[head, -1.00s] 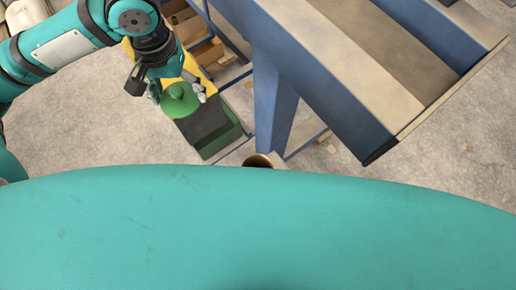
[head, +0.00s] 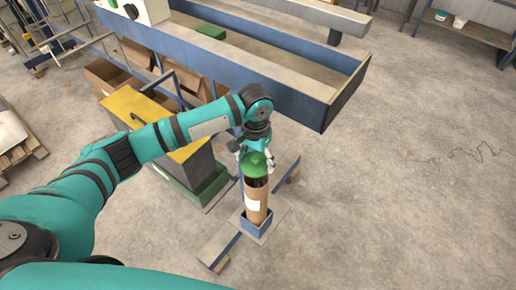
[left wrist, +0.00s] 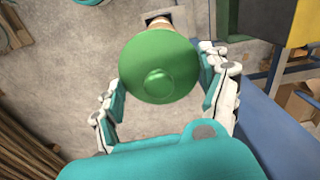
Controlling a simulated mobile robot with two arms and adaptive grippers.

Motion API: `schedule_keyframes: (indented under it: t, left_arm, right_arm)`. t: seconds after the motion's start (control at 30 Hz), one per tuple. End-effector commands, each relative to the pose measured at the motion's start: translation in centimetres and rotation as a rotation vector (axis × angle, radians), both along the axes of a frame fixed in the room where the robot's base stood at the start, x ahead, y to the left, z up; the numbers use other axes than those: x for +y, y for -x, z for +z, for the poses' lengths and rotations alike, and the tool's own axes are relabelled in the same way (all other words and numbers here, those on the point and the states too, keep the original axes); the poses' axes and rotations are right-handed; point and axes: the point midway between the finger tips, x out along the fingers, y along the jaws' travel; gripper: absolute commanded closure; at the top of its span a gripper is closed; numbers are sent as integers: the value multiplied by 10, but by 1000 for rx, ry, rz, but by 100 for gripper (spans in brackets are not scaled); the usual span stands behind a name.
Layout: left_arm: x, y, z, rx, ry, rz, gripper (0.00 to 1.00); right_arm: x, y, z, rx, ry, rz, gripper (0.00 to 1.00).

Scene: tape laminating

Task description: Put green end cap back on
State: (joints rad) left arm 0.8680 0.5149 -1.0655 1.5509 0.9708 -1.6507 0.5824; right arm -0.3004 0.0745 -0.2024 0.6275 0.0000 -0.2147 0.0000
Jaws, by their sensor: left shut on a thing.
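The green end cap (head: 257,162) is a round disc with a small knob. My left gripper (head: 256,157) is shut on it, one finger on each side. The cap is over the top of a brown cardboard tube (head: 256,207), which stands upright with a white label. A dark area shows between cap and tube, so the cap appears a little above the rim. The cap (left wrist: 160,75) fills the middle of the left wrist view between the fingers, with the tube (left wrist: 158,28) mostly hidden behind it. My right gripper is out of view.
The tube stands in a blue square holder (head: 256,226) on a floor frame. A grey and yellow cabinet with a green base (head: 205,198) stands to its left. A long blue trough (head: 322,106) lies behind. The floor on the right is clear.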

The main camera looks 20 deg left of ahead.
Motion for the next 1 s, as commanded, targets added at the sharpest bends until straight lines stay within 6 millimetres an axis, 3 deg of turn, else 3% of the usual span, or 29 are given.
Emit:
schedule_keyframes:
  t: [0.1, 0.23, 0.6, 0.83, 1.0]
  left_arm:
    - [-1, -4, -5, 2, 0, -22, 41]
    - [-1, -5, -11, 0, 0, -27, 41]
    - [0, -4, -36, -1, 0, -25, 41]
    - [0, -5, -52, -2, 0, -26, 41]
    - [-1, -4, -63, 2, 0, -23, 41]
  right_arm:
    - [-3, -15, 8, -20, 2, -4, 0]
    - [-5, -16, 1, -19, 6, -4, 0]
    - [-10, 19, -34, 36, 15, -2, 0]
    - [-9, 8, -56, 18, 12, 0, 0]
    - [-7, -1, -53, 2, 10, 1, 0]
